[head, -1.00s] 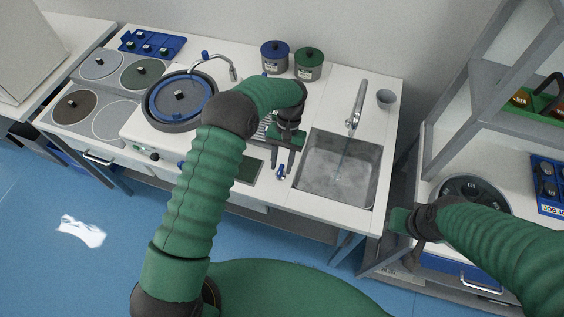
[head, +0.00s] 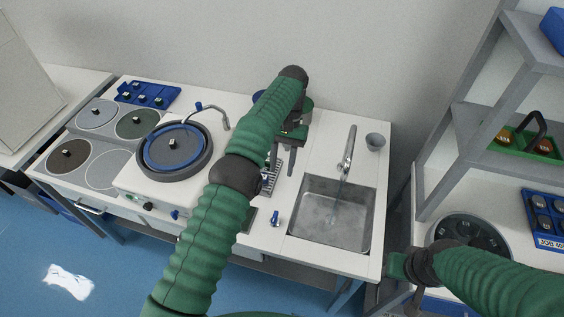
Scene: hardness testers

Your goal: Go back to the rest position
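My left arm reaches up over the middle of the white bench. My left gripper (head: 282,160) hangs from its raised end, with two grey fingers apart and nothing seen between them, above the bench left of the sink. The arm hides part of it. My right gripper (head: 396,270) is at the lower right, in front of the side bench, partly hidden by its own wrist; its fingers cannot be made out clearly.
The steel sink (head: 332,218) with its tap (head: 347,150) lies right of my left gripper. A round polishing wheel (head: 173,147) stands to the left. A grey shelf frame (head: 440,150) rises beside my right arm.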

